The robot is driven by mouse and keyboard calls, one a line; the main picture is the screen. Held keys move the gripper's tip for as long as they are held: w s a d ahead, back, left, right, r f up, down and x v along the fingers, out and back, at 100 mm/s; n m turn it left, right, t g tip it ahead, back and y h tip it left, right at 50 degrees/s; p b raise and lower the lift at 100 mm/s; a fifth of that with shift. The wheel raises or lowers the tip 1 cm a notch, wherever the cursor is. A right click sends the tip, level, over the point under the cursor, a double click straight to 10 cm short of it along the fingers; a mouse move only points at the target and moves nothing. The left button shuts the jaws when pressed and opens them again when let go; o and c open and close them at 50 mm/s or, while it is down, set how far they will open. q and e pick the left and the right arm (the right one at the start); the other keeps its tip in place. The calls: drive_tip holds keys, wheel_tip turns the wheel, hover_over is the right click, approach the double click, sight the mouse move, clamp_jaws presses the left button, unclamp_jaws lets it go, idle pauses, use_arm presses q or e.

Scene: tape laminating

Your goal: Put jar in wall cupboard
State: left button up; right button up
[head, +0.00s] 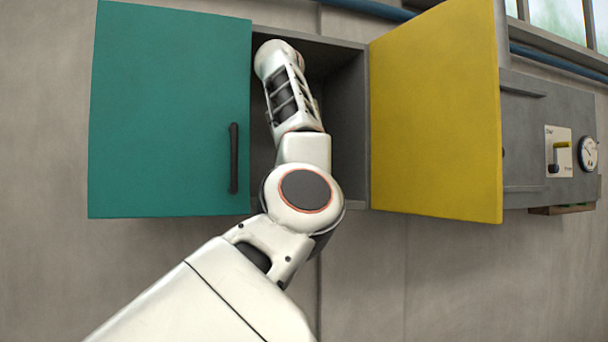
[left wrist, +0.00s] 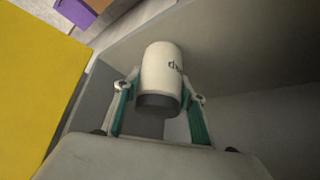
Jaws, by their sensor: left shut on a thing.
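The wall cupboard (head: 350,125) is grey, with its teal door (head: 165,110) and yellow door (head: 435,115) both swung open. My left arm reaches into its opening and hides the left gripper and the jar in the head view. In the left wrist view the jar (left wrist: 161,70) is a pale cylinder with dark lettering and a dark grey end towards the camera. My left gripper (left wrist: 163,95) is shut on it, one teal-padded finger on each side. Grey cupboard panels surround the jar; whether it touches a shelf I cannot tell. My right gripper is not in view.
The yellow door (left wrist: 38,80) stands at the left of the wrist view, with a purple object (left wrist: 75,12) far beyond it. Right of the cupboard is a grey unit (head: 525,110) with a round gauge (head: 588,153). Free room shows inside, right of my arm.

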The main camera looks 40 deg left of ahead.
use_arm(q)
drive_tip(key=shift+w+a+f, duration=0.1)
drive_tip(key=shift+w+f, duration=0.15)
drive_tip(key=shift+w, duration=0.15)
drive_tip(key=o, duration=1.3)
drive_tip(key=shift+w+a, duration=0.1)
drive_tip(key=shift+w, duration=0.05)
drive_tip(key=shift+s+r, duration=0.1)
drive_tip(key=shift+s, duration=0.2)
drive_tip(key=shift+r, duration=0.2)
drive_tip(key=v, duration=1.1)
drive_tip(key=shift+s+r, duration=0.15)
drive_tip(key=shift+s, duration=0.1)
